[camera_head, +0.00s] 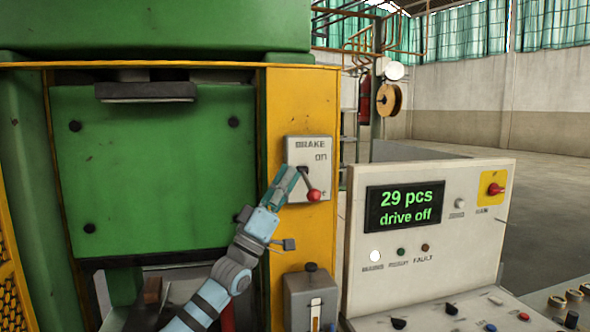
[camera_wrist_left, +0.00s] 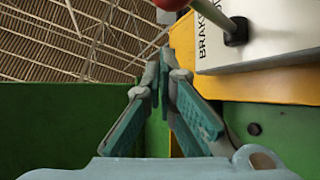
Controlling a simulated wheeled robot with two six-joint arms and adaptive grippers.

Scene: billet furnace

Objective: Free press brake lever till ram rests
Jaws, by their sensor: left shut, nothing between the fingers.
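The brake plate (camera_head: 322,150), marked BRAKE and ON, is on the press's yellow column. Its lever with a red knob (camera_head: 314,195) slants down and right, away from ON; the lower label is mostly hidden. In the left wrist view the red knob (camera_wrist_left: 172,4) is cut by the top edge, beside the plate (camera_wrist_left: 270,35). My left gripper (camera_head: 290,180) is shut and empty, just left of the lever; its fingers (camera_wrist_left: 162,78) show there too, apart from the knob. The green press front (camera_head: 150,165) stands left; I cannot tell whether it is the ram. My right gripper is out of view.
A control console (camera_head: 430,260) stands right of the press, its display (camera_head: 404,207) reading "29 pcs drive off". A grey lever box (camera_head: 311,300) sits below the brake plate, near my left arm. Open floor (camera_head: 560,185) lies at the far right.

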